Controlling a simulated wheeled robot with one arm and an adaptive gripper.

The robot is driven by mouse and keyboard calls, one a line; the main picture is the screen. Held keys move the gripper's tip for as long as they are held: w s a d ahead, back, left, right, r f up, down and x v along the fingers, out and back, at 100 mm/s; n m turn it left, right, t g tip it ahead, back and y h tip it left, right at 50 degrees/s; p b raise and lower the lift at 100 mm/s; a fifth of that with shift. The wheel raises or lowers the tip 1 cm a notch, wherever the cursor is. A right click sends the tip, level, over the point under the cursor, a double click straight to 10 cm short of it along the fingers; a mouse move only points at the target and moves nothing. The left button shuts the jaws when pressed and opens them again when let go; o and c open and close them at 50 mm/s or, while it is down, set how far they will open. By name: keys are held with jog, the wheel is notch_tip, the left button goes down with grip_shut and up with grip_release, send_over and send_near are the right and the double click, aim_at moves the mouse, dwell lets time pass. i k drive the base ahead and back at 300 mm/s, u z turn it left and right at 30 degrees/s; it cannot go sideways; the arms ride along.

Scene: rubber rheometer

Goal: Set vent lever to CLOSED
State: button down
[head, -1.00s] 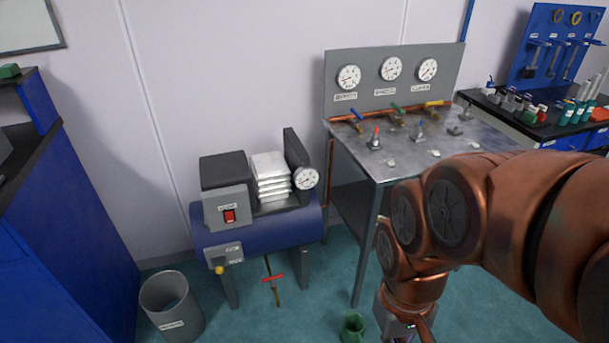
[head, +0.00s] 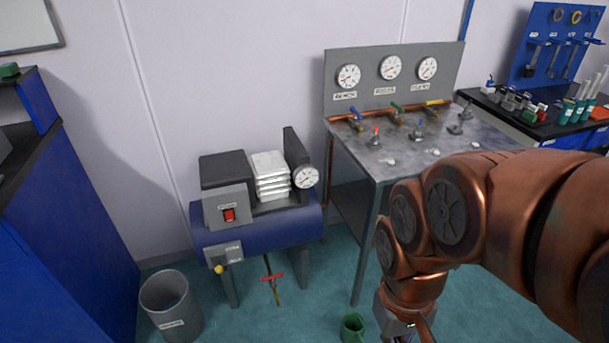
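Several lever handles are in view, and I cannot tell from the blurred labels which is the vent lever. A red lever (head: 272,277) sits on a brass valve below the blue compressor tank (head: 262,232). A blue lever (head: 356,114), a green lever (head: 396,108) and a yellow lever (head: 434,103) stand on copper pipework at the back of the metal bench (head: 460,138). My copper-coloured arm comes in from the right. My gripper (head: 410,335) is at the bottom edge, mostly cut off, apart from all these levers; its fingers cannot be made out.
A grey bin (head: 168,302) stands left of the compressor. A green mug (head: 352,327) is on the floor beside my gripper. The compressor has a red switch (head: 229,215) and a yellow knob (head: 219,269). Open floor lies between compressor and bench.

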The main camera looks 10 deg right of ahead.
aim_at(219, 269)
jog(key=u, duration=0.75)
jog(key=i, duration=0.4)
jog(key=u, duration=1.35)
